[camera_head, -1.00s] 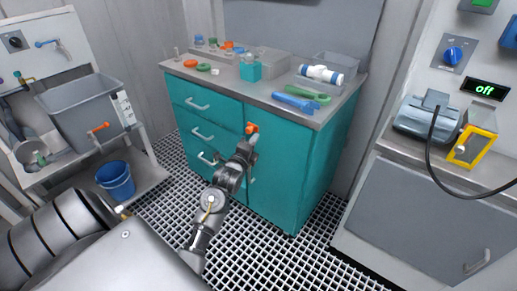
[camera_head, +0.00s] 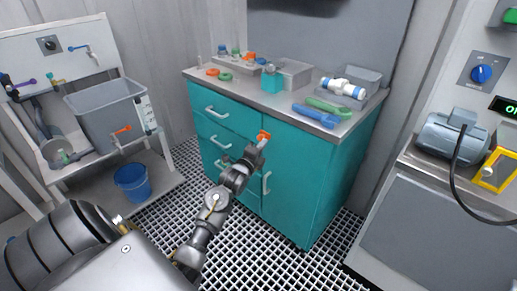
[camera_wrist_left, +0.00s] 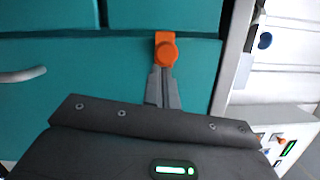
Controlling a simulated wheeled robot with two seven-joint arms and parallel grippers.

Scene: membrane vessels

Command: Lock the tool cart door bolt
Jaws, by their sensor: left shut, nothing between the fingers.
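The tool cart (camera_head: 335,165) is a teal cabinet with a grey top, drawers on the left and a door on the right. An orange bolt (camera_head: 263,136) sits on its front near the top of the door. It also shows in the wrist view as an orange plate with a round knob (camera_wrist_left: 166,52). My left gripper (camera_head: 258,147) is at the cart front, right by the bolt. In the wrist view its fingers (camera_wrist_left: 162,82) are together, with tips just below the knob; whether they touch it I cannot tell. My right gripper is in neither view.
The cart top holds a teal holder (camera_head: 272,82), a blue tool (camera_head: 315,115), a green tool (camera_head: 330,106) and a white-and-blue vessel (camera_head: 343,88). A bench with a grey tank (camera_head: 105,115) and a blue bucket (camera_head: 132,182) stands left. A pump (camera_head: 450,136) stands right.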

